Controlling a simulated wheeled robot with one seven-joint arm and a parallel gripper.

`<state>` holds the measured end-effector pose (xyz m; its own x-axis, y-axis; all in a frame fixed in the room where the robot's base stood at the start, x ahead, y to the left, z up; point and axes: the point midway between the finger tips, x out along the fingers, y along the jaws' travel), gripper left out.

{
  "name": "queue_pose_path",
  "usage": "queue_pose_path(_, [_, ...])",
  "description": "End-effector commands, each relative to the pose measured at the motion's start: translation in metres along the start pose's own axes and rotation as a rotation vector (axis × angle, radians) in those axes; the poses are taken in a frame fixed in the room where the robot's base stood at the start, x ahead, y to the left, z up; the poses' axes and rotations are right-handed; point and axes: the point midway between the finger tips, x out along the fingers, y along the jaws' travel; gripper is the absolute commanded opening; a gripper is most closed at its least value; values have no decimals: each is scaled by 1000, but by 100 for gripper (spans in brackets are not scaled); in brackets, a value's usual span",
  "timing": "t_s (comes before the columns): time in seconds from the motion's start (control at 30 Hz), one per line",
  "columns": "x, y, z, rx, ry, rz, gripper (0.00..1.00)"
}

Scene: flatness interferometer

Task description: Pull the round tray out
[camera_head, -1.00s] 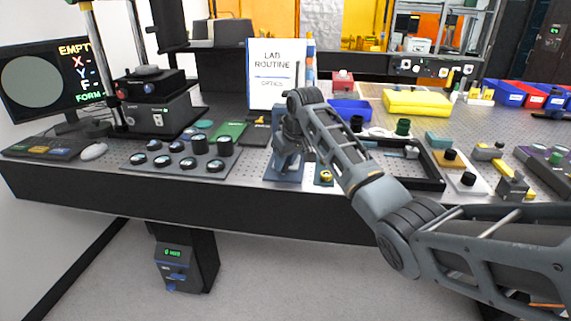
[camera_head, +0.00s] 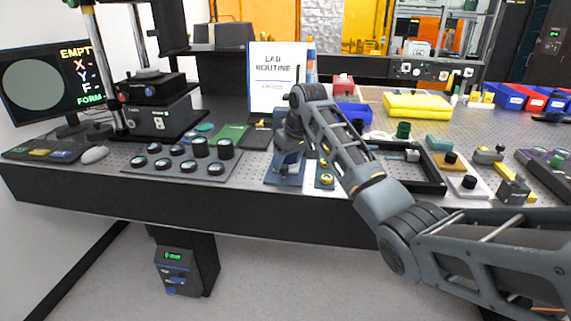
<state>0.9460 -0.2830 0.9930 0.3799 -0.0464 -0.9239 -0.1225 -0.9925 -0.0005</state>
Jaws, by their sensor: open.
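A round grey plate (camera_head: 149,73) lies on top of the black stage unit of the instrument (camera_head: 152,88) at the left of the bench. I take it for the round tray but cannot tell for certain. My gripper (camera_head: 288,160) hangs downward at the bench's front middle, over a blue-grey block. It is open and well to the right of the instrument. Its fingertips are partly hidden, and I cannot tell whether they touch the block.
A dark rack of several round pieces (camera_head: 182,165) lies between the instrument and my gripper. A monitor (camera_head: 40,85) reading EMPTY stands at the far left. A lab routine sign (camera_head: 277,78) stands behind my gripper, and a black frame (camera_head: 425,183) lies to its right.

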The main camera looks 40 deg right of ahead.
Motion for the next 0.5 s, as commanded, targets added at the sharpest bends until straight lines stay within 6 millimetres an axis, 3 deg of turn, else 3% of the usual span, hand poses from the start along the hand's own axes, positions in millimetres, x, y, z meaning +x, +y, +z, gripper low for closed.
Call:
queue_pose_path(0.3, [-48,0,0,-1,2,1,57])
queue_pose_path(0.5, [-58,0,0,-1,0,1,57])
